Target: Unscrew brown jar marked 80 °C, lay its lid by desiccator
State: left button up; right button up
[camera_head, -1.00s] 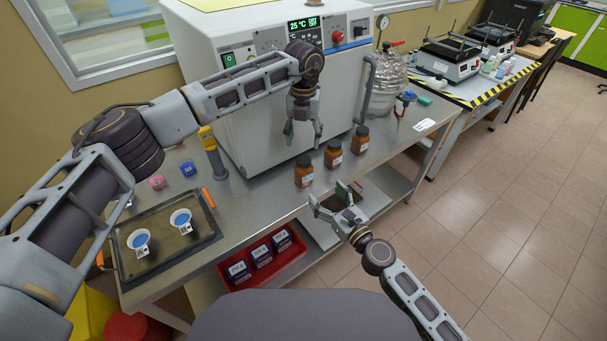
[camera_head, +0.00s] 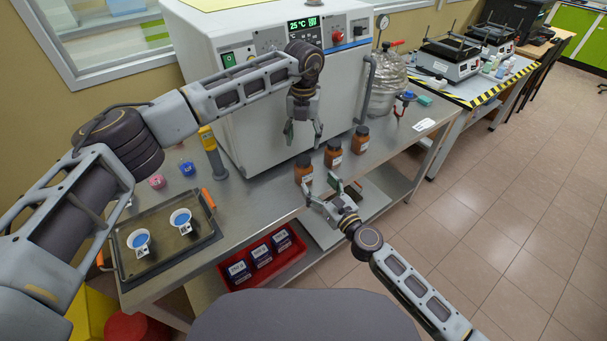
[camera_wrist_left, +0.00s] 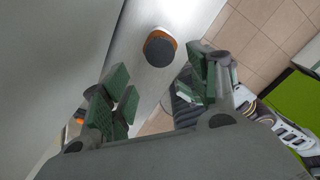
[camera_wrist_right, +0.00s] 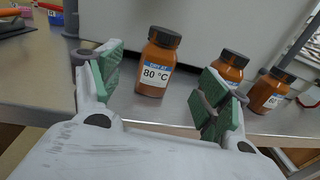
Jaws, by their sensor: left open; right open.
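The brown jar marked 80 °C (camera_wrist_right: 155,72) stands upright on the bench with its black lid on. It is the leftmost of three brown jars in the head view (camera_head: 302,172). My left gripper (camera_head: 303,134) is open and empty above this jar, fingers pointing down. In the left wrist view a dark lid (camera_wrist_left: 160,48) shows beyond the open fingers, apart from them. My right gripper (camera_head: 322,190) is open and low at the bench's front edge; the jar is ahead between its fingers, not touched. The glass desiccator (camera_head: 386,90) stands at the bench's back right.
Two more brown jars (camera_head: 333,153) (camera_head: 360,140) stand to the right. A white oven (camera_head: 260,105) is close behind. A dark tray (camera_head: 150,262) with two dishes lies at left. Bare bench shows near the white card (camera_head: 424,125).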

aim_at(308, 173)
jog(key=shift+x, duration=4.75)
jog(key=shift+c, duration=0.4)
grip_shut()
pick_arm(q)
jog(key=shift+s+d+f, duration=0.1)
